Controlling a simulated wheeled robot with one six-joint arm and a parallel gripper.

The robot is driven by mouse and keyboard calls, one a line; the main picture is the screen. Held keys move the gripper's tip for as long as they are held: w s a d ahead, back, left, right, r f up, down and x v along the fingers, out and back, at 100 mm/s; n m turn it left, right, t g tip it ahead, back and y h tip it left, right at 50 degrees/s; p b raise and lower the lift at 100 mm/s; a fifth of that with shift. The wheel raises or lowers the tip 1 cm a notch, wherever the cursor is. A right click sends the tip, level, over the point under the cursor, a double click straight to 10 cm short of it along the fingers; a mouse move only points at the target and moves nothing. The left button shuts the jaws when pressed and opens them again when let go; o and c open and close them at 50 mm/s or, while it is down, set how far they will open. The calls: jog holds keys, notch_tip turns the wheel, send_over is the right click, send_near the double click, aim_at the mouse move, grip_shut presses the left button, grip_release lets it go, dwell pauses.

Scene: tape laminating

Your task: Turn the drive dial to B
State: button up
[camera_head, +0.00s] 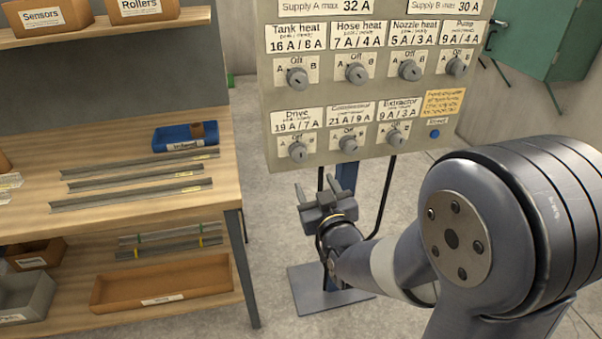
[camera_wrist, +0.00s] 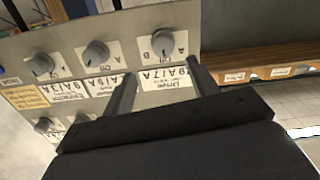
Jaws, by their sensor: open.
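The drive dial (camera_head: 297,151) is a grey knob at the lower left of the beige panel (camera_head: 357,88), under the label "Drive 19 A / 7 A". A, Off and B are marked around it. It also shows in the wrist view (camera_wrist: 163,42), where the labels appear upside down. I cannot tell clearly which mark its pointer faces. My gripper (camera_head: 316,187) is open and empty, below and a little right of the drive dial and apart from it. In the wrist view its two fingers (camera_wrist: 158,75) point toward the panel, with the "Drive" label between them.
The compressor-like middle dial (camera_head: 348,143) and the extractor dial (camera_head: 396,137) sit right of the drive dial. The tank heat dial (camera_head: 297,77) is above, in a row of several. A blue button (camera_head: 435,134) is at right. A wooden bench (camera_head: 225,165) stands left.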

aim_at(301, 159)
jog(key=p+x, duration=0.2)
jog(key=x, duration=0.9)
jog(key=shift+a+r, duration=0.15)
jog(key=shift+c, duration=0.3)
jog(key=c, duration=0.9)
